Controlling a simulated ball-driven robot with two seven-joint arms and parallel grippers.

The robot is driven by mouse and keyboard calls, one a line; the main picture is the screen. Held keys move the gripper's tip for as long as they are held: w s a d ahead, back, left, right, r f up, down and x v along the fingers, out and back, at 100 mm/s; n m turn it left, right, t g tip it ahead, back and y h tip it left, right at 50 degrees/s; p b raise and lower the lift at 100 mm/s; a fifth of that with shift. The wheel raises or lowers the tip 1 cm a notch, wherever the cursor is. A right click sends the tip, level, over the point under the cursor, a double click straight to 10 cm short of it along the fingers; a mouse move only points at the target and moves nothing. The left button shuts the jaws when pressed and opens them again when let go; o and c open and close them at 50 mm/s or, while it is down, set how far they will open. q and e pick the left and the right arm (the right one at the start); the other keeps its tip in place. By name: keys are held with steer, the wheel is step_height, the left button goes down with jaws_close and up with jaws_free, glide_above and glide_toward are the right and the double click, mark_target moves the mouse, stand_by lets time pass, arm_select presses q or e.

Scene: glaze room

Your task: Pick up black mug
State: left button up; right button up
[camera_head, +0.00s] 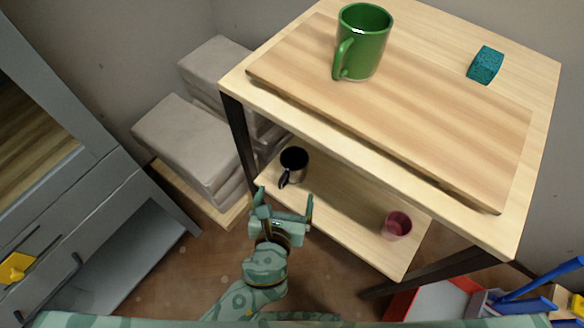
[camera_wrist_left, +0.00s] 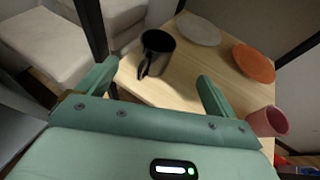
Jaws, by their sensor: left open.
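The black mug (camera_head: 294,161) stands upright on the lower shelf of the wooden table, near its left end, with its handle toward the gripper. It also shows in the left wrist view (camera_wrist_left: 157,50), beyond and between the fingers. My left gripper (camera_head: 284,203) is open and empty, just in front of the lower shelf and short of the mug. Its two fingers also show in the left wrist view (camera_wrist_left: 150,85), apart from the mug. My right gripper is in neither view.
A pink cup (camera_head: 397,225) stands on the lower shelf (camera_head: 345,212) at right. A grey plate (camera_wrist_left: 198,29) and an orange plate (camera_wrist_left: 253,63) lie behind. The upper board (camera_head: 430,120) overhangs, with a green mug (camera_head: 364,42) and teal sponge (camera_head: 486,65). A dark table leg (camera_head: 240,135) stands left.

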arm_select(q)
steer(key=a+b+x, duration=0.1)
steer(key=b+x, duration=0.1)
steer(key=x, duration=0.2)
steer(key=b, duration=0.3)
glide_toward(296, 152)
steer(key=b+x, duration=0.1)
steer(key=x, duration=0.2)
steer(key=b+x, duration=0.2)
steer(key=shift+w+d+f, duration=0.1)
steer(key=shift+w+f, duration=0.15)
steer(key=shift+f, duration=0.25)
steer(key=shift+w+r, duration=0.1)
steer(key=shift+w, duration=0.05)
steer(key=shift+r, duration=0.2)
steer(key=c, duration=1.6)
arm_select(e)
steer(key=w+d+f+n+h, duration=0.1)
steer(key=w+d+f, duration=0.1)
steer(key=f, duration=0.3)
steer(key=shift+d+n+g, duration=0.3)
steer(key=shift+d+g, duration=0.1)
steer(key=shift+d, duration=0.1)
